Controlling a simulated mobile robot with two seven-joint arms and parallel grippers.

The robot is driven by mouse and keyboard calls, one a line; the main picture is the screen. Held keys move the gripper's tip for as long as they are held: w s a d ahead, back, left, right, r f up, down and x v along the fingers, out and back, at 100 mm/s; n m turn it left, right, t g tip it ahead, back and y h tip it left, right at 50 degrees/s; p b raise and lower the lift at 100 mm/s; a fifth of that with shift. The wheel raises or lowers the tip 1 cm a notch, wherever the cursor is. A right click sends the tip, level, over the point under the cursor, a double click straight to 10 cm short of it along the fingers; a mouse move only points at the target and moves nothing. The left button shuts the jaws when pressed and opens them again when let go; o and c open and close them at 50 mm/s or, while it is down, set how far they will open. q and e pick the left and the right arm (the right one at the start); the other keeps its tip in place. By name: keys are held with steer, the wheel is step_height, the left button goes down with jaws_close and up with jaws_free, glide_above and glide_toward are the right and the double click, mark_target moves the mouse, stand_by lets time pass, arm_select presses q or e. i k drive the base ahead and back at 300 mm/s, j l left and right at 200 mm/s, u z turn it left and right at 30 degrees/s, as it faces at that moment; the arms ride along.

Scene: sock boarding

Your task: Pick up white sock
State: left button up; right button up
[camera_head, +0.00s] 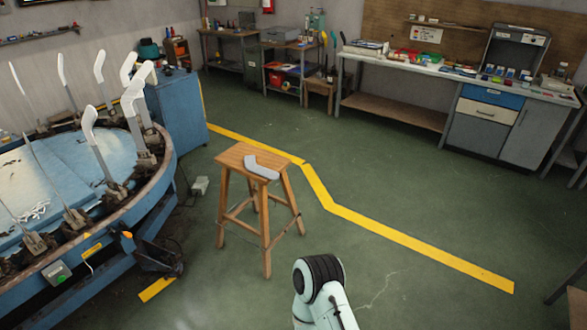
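A pale, whitish-grey sock (262,168) lies flat and bent on the seat of a wooden stool (234,155). The stool stands on the green floor near the middle of the view. One of my arm links shows at the bottom, a little right of centre, apart from the stool. Neither my left nor my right gripper is in view, and nothing is seen touching the sock.
A round blue machine (150,195) with several upright white sock-shaped forms (92,135) fills the left side. A blue cabinet (178,108) stands behind it. Cluttered workbenches (395,114) line the back wall. A yellow floor line (400,238) passes behind the stool.

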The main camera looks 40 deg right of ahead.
mark_target(251, 164)
steer(key=z, duration=1.15)
steer(key=j+u, duration=0.75)
steer(key=i+j+u, duration=0.1)
steer(key=j+u, duration=0.25)
steer(key=z, duration=1.4)
steer(key=i+l+u, duration=0.15)
steer(key=i+l, duration=0.3)
steer(key=i+l+u, duration=0.15)
steer(key=i+l, duration=0.25)
steer(key=i+l+u, duration=0.15)
steer(key=i+l, duration=0.25)
steer(key=l, duration=0.25)
